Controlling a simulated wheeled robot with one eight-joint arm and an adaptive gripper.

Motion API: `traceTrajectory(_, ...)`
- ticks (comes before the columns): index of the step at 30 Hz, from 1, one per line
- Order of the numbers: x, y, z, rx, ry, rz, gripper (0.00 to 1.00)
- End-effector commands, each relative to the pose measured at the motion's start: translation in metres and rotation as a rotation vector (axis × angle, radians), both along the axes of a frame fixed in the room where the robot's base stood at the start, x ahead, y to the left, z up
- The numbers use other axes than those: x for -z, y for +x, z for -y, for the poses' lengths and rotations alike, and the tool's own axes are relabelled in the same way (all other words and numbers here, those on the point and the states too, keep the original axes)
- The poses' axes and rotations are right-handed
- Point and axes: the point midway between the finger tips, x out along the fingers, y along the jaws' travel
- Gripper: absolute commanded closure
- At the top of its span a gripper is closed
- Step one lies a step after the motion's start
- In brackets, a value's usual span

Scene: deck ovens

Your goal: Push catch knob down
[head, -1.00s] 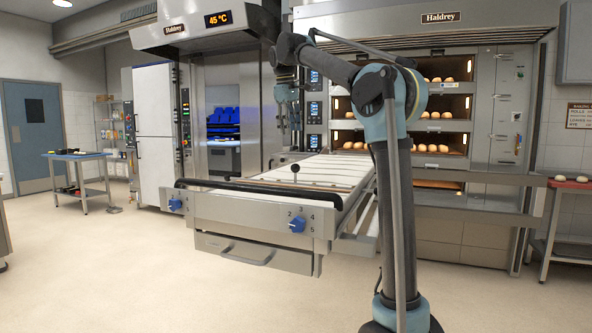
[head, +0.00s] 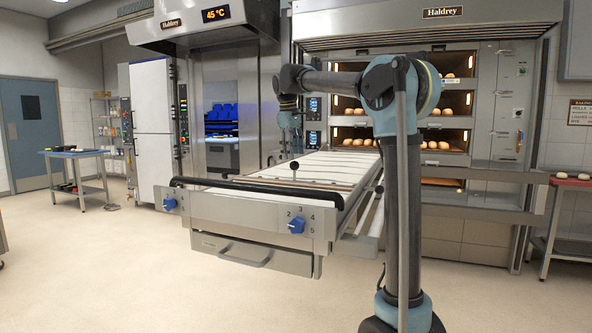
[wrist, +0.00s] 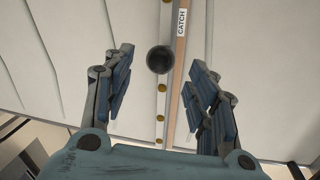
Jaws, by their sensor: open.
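The catch knob (wrist: 160,59) is a dark round ball in the wrist view. It appears between the fingertips of my gripper (wrist: 163,59), beside a tan strip labelled CATCH (wrist: 182,22). The fingers are spread apart, with visible room on both sides of the knob. The height gap between fingertips and knob cannot be judged from this angle. In the head view, a black ball knob (head: 294,165) stands upright on a thin stem above the pale loader bed (head: 325,170). My gripper hangs near the bed's far left part, small and indistinct.
The loader has a black front bar (head: 255,190) and a blue dial (head: 297,226). Deck ovens with bread stand behind at right. A steel cabinet with a 45 °C display (head: 216,15) stands at back left. A metal rail with brass studs (wrist: 161,87) runs by the knob.

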Motion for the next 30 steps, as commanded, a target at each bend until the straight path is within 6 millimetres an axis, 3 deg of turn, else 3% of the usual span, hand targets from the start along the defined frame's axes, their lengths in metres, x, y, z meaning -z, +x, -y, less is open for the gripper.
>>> traceTrajectory(6, 0.036, 0.006, 0.004, 0.001, 0.000, 0.000, 0.48)
traceTrajectory(12, 0.057, 0.010, 0.006, 0.001, 0.000, 0.000, 0.48)
traceTrajectory(25, 0.065, 0.011, 0.007, 0.001, 0.000, 0.000, 0.48)
traceTrajectory(30, 0.065, 0.011, 0.007, 0.001, 0.000, 0.000, 0.84)
